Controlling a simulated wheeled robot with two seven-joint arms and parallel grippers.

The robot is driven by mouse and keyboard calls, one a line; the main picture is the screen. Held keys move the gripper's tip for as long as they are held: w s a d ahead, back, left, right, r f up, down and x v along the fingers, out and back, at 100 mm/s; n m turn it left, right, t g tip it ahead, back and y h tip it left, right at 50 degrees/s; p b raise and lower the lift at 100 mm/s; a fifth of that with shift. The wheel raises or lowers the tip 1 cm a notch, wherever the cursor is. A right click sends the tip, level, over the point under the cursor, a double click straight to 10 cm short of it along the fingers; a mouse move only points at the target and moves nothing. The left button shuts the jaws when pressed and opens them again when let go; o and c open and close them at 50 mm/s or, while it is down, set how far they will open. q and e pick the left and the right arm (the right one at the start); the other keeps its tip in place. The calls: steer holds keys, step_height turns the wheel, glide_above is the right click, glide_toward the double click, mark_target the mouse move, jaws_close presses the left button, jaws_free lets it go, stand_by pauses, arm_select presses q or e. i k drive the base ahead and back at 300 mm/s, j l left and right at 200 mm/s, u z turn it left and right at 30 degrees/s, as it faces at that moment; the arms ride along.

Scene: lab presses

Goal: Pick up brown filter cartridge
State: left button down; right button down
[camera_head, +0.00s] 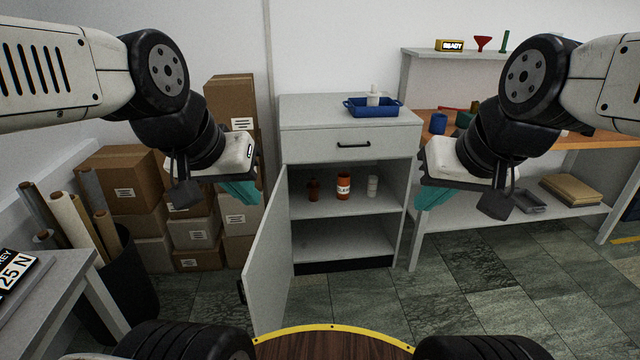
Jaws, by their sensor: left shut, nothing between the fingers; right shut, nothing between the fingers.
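A small brown cartridge (313,191) stands upright on the upper shelf inside the open grey cabinet (345,143), at the left. My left gripper (243,192) is raised in front of the boxes, left of the cabinet, shut and empty. My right gripper (430,196) is raised to the right of the cabinet, shut and empty. Both are apart from the cartridges, and their teal fingertips are partly hidden by the wrists.
The cabinet door (266,250) stands open at the left, reaching toward me. A blue tray (372,107) holding a white bottle sits on the cabinet top. Stacked cardboard boxes (120,180) are left, a wooden workbench (590,140) right. The lower shelf (343,246) looks empty.

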mark_target(313, 187)
steer(key=i+l+u, duration=0.1)
steer(key=u, duration=0.85)
steer(key=i+l+u, duration=0.45)
steer(key=l, duration=0.25)
steer(key=i+l+u, duration=0.1)
steer(key=l+u, duration=0.15)
steer(key=i+l+u, duration=0.1)
steer(key=l+u, duration=0.15)
steer(key=l, duration=0.25)
steer(key=i+l, duration=0.1)
steer(key=l, duration=0.3)
steer(key=l+z, duration=0.1)
steer(key=l, duration=0.35)
steer(key=i+l, duration=0.15)
steer(key=l, duration=0.25)
steer(key=i+l+z, duration=0.1)
steer(key=l, duration=0.3)
steer(key=l+u, duration=0.1)
steer(key=u, duration=0.15)
steer(key=i, duration=0.05)
